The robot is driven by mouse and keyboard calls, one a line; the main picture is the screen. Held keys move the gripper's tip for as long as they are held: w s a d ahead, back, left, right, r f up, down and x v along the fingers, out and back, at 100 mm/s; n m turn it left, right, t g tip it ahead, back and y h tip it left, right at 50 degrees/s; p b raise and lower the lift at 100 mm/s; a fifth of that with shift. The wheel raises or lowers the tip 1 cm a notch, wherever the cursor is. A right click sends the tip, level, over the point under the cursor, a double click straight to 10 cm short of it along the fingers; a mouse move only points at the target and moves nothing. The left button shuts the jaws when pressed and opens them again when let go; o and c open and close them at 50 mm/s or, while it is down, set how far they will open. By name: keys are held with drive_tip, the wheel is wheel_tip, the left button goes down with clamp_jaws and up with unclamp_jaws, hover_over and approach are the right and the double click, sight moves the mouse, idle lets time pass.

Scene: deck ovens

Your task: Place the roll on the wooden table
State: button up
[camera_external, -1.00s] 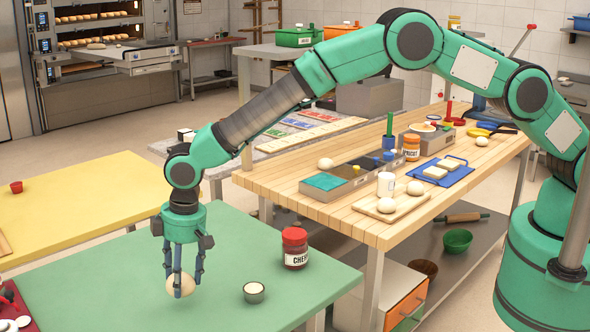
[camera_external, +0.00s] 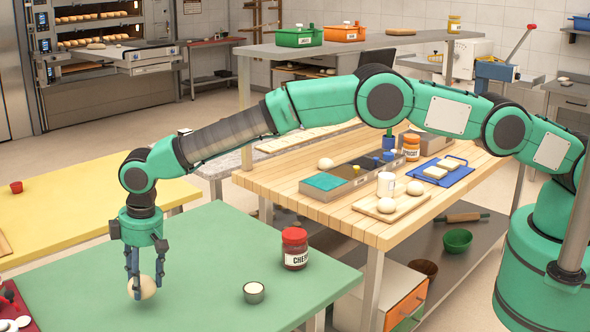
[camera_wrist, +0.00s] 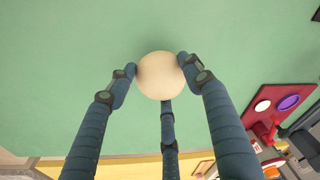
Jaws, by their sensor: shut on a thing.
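The pale, round roll (camera_external: 141,287) is between the fingers of my gripper (camera_external: 146,283), low over the green table (camera_external: 212,240). I cannot tell whether it touches the green top. In the wrist view the roll (camera_wrist: 160,76) sits between three blue fingertips, with green surface behind it. My gripper is shut on it. The wooden table (camera_external: 300,203) stands to the right, behind the green table.
A red-lidded jar (camera_external: 294,249) and a small metal cup (camera_external: 254,292) stand on the green table. A metal bin with a teal section (camera_external: 325,182), an orange jar (camera_external: 411,147) and a blue tray (camera_external: 443,172) occupy the wooden table. Its near-left strip is bare.

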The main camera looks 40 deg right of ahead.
drive_tip(key=shift+w+a, duration=0.55)
drive_tip(key=shift+a, duration=0.05)
drive_tip(key=shift+f, duration=0.15)
drive_tip(key=shift+f+b, duration=0.3)
drive_tip(key=shift+f, duration=1.35)
drive_tip(key=o, duration=1)
drive_tip(key=shift+f, duration=0.1)
drive_tip(key=shift+o, duration=0.2)
